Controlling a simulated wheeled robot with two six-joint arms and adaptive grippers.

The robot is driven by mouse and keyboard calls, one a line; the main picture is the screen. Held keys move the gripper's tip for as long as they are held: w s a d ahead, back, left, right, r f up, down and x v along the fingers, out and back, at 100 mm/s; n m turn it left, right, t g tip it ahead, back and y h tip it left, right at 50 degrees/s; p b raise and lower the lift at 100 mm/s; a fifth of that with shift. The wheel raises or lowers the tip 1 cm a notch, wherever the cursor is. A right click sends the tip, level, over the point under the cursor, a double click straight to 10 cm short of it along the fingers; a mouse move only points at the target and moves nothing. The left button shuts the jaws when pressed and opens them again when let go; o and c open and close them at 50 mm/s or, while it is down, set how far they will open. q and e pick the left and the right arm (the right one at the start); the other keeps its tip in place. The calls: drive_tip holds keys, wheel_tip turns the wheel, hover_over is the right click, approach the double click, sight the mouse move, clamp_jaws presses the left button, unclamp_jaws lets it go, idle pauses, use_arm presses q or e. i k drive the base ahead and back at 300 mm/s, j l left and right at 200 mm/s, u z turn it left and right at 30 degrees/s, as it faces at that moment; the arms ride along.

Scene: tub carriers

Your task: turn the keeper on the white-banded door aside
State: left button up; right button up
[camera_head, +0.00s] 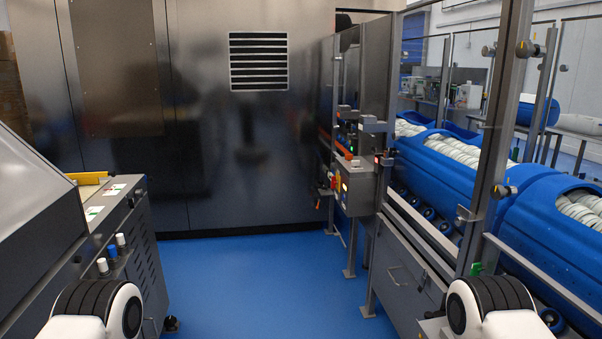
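Glazed guard doors in grey metal frames (483,150) stand on the right, in front of blue tubs. I cannot make out a white band on any of them. Small metal fittings sit on the posts: a knob (526,48) high up, another knob (503,191) lower down, and a bracket (466,214) at the left post. I cannot tell which of these, if any, is the keeper. My two arms show only as white and black links at the bottom left and bottom right. Neither gripper is in view.
Blue tubs (540,232) with white contents stand on a roller line behind the guard. A control box (357,190) is fixed at the guard's left end. A grey console (125,235) stands on the left. The blue floor (255,280) between is clear, up to a dark metal cabinet (250,150).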

sight(393, 152)
drive_tip(key=i+j+z, duration=0.15)
drive_tip(key=i+z, duration=0.2)
drive_tip(key=i+j+z, duration=0.2)
drive_tip(key=z, duration=0.15)
drive_tip(key=i+j+z, duration=0.35)
